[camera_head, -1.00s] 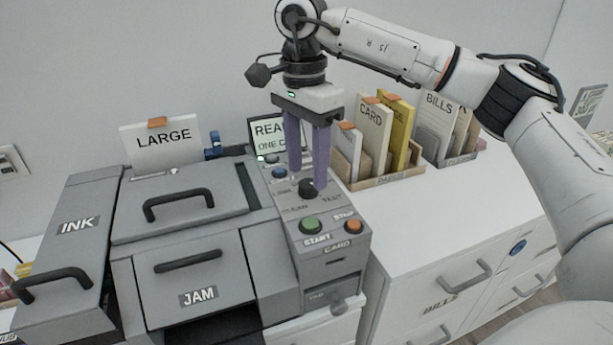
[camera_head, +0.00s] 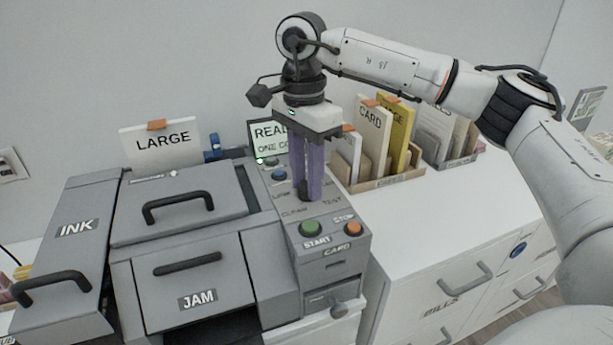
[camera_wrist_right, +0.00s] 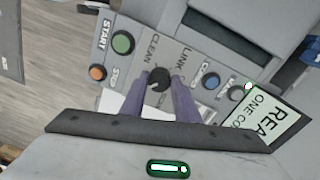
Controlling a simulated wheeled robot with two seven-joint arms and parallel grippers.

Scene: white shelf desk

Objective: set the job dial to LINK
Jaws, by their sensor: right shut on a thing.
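The job dial (camera_head: 304,190) is a small black knob on the grey printer's control panel, mostly hidden behind my fingers. In the right wrist view the dial (camera_wrist_right: 159,79) shows between the fingertips, with the labels CLEAN and LINK beside it and another label partly covered. My right gripper (camera_head: 311,197) points down with its purple fingers shut on the dial. Which label the dial points to, I cannot tell. My left gripper is not in view.
A green START button (camera_head: 312,228) and an orange STOP button (camera_head: 353,229) sit just in front of the dial. A small display (camera_head: 268,137) stands behind it. Paper sorters (camera_head: 385,178) stand to the right on the white desk.

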